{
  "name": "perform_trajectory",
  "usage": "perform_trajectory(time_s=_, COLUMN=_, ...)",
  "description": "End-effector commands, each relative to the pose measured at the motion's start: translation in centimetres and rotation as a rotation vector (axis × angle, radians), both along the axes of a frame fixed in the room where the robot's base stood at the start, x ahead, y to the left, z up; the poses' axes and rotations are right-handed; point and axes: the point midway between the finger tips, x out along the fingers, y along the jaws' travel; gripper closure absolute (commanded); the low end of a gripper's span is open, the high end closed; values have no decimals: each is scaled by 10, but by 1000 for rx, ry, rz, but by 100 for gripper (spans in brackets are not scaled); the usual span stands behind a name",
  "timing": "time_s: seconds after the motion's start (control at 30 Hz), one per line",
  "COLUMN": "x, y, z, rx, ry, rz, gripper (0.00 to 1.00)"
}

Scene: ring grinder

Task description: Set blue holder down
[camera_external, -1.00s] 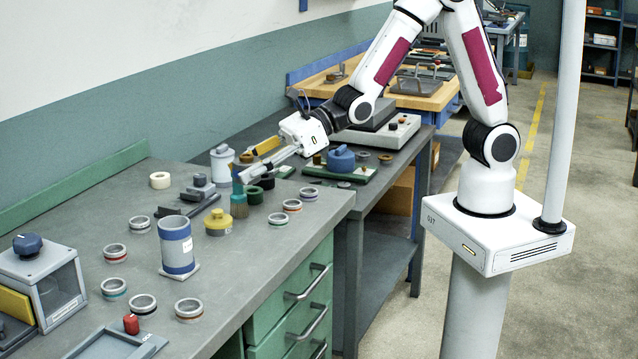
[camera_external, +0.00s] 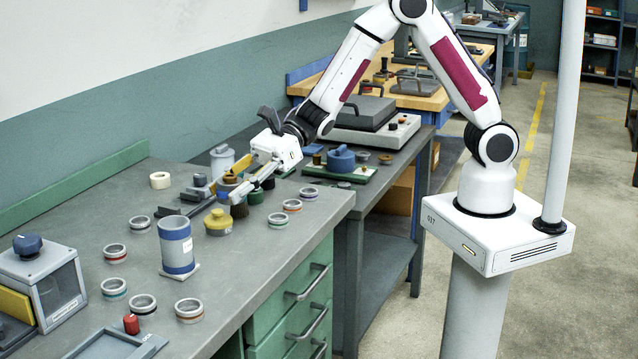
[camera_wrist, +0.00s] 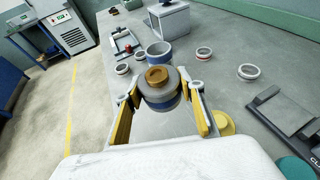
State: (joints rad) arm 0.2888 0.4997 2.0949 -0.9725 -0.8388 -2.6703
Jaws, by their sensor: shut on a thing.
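The blue holder (camera_wrist: 162,104) is between my gripper's (camera_wrist: 163,95) two yellow-padded fingers in the wrist view. It has a blue band, a grey upper part and a brown round top. In the outside view my gripper (camera_external: 225,194) is low over the near bench, just behind the yellow pot. The fingers partly hide the holder there. I cannot tell whether its base touches the bench.
A tall grey-blue cylinder (camera_external: 176,243) stands ahead, with several metal rings (camera_external: 190,310) around it. A yellow pot (camera_external: 218,224) and a brown brush (camera_external: 239,210) stand close to my gripper. A dark device (camera_external: 190,198) lies beyond.

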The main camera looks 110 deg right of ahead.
Motion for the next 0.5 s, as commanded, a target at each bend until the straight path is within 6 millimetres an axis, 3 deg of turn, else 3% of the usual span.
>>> perform_trajectory(time_s=0.5, x=-6, y=30, z=-7, rx=-10, ry=23, rz=207, gripper=100)
